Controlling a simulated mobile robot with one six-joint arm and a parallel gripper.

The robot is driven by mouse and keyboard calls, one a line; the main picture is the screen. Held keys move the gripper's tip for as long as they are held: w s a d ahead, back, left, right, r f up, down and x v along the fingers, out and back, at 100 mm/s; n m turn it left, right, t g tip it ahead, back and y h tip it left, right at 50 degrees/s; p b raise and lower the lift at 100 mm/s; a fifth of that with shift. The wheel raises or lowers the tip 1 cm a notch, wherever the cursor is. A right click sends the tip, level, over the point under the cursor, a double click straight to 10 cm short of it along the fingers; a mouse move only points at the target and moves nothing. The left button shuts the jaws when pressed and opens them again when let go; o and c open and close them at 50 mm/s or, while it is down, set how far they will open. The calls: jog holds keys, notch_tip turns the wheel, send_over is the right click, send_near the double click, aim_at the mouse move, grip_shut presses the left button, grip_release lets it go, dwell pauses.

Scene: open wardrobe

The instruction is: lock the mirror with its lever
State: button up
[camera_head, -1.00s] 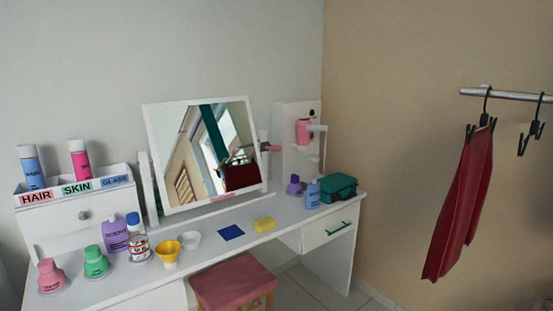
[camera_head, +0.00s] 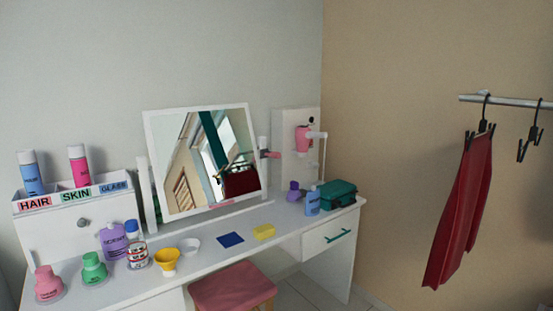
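The mirror (camera_head: 185,150) has a white frame and stands on the white dressing table (camera_head: 205,225), tilted between two white posts. Its glass reflects a window, a dark green strip and something dark red. A small pinkish-red lever (camera_head: 271,155) sticks out to the right at the mirror's right post (camera_head: 262,145). It is small in the picture, and I cannot tell whether it is in the locked position. My gripper is not in view.
Bottles, a yellow funnel (camera_head: 166,259), a blue cloth (camera_head: 231,239) and a yellow sponge (camera_head: 263,231) lie in front of the mirror. A teal case (camera_head: 338,194) stands right. A pink stool (camera_head: 233,287) is in front. A red garment (camera_head: 461,210) hangs at right.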

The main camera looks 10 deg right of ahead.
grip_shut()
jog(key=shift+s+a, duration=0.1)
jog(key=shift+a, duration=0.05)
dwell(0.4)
